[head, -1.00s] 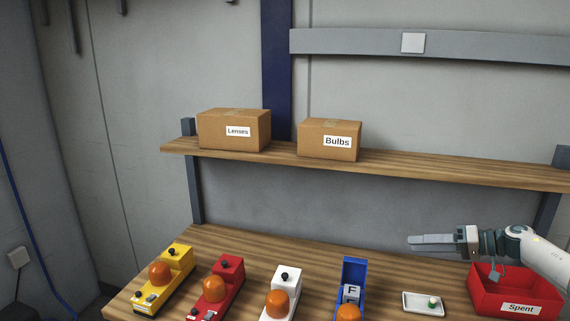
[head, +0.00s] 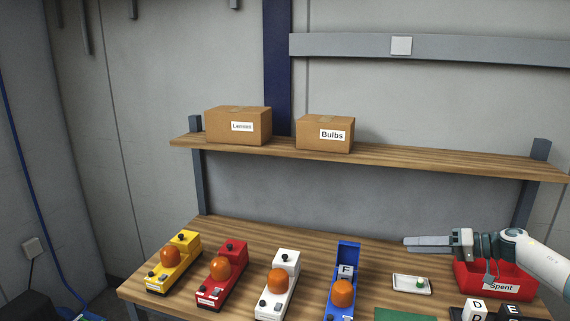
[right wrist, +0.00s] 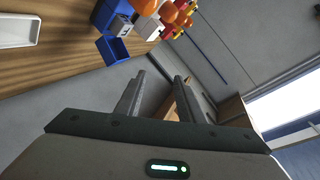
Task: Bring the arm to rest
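My right gripper (head: 426,243) points left above the right part of the bench, its wrist in front of the red bin labelled "Spent" (head: 497,287). In the right wrist view its two fingers (right wrist: 160,77) stand apart with nothing between them, so it is open and empty. My left gripper is not in view.
Yellow (head: 172,263), red (head: 221,275), white (head: 277,285) and blue (head: 343,281) units with orange domes stand along the wooden bench (head: 300,248).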

